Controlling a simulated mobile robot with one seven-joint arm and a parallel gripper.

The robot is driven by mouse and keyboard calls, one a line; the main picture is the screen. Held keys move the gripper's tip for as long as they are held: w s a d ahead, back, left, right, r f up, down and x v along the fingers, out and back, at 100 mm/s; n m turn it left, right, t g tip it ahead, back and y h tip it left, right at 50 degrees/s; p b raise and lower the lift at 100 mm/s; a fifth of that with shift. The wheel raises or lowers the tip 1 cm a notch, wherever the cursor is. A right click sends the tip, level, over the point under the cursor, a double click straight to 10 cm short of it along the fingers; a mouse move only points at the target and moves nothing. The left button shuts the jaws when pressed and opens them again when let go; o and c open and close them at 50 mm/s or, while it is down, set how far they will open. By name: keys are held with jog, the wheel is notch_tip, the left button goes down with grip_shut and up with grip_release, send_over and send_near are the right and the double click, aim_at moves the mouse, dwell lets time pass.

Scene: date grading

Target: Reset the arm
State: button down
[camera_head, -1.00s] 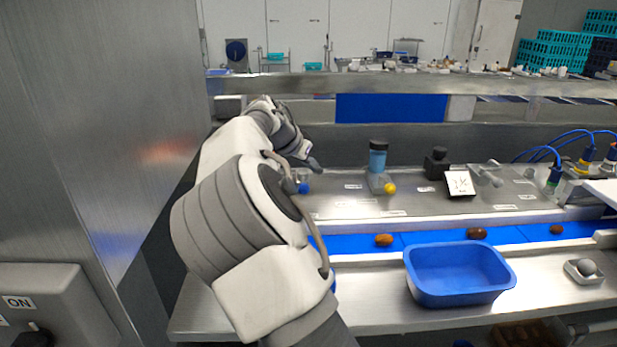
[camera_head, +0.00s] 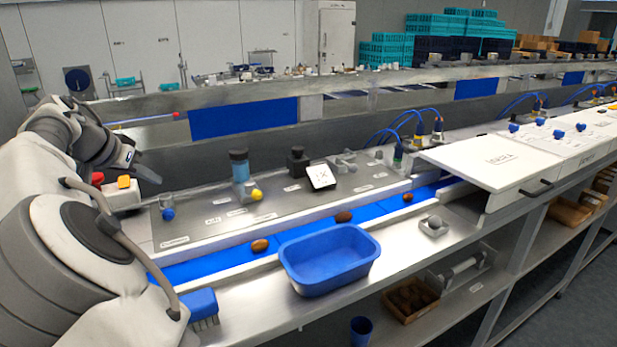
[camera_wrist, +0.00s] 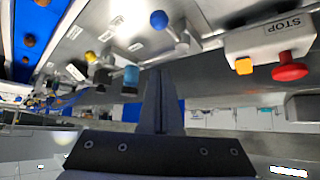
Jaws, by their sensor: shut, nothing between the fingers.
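My gripper (camera_head: 150,176) is at the left of the head view, raised above the back left end of the grey station plate, with my arm folded along the left edge. In the wrist view my gripper (camera_wrist: 163,75) shows its fingers together with nothing between them. No object is in contact with the fingertips. The blue conveyor belt (camera_head: 205,266) carries several brown dates, one of them a date (camera_head: 260,246) near the middle.
A blue tub (camera_head: 330,262) stands on the front ledge. A red button (camera_wrist: 290,66) is on a STOP box (camera_wrist: 270,38) near my gripper. A blue brush (camera_head: 200,305) lies at front left.

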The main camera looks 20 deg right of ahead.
jog(key=s+d+n+g+y, duration=0.1)
jog(key=s+d+y, duration=0.1)
jog(key=s+d, duration=0.5)
jog(key=s+d+g+y, duration=0.2)
jog(key=s+d, duration=0.2)
jog(key=d, duration=0.5)
jog(key=s+d+f+n+t, duration=0.1)
jog(key=s+f+n, duration=0.1)
jog(key=s, duration=1.2)
jog(key=s+d+f+n+y, duration=0.1)
jog(key=s+f+n, duration=0.2)
jog(key=s, duration=1)
jog(key=shift+s+d+n+t, duration=0.35)
jog(key=shift+s+n+t, duration=0.05)
jog(key=shift+n, duration=0.4)
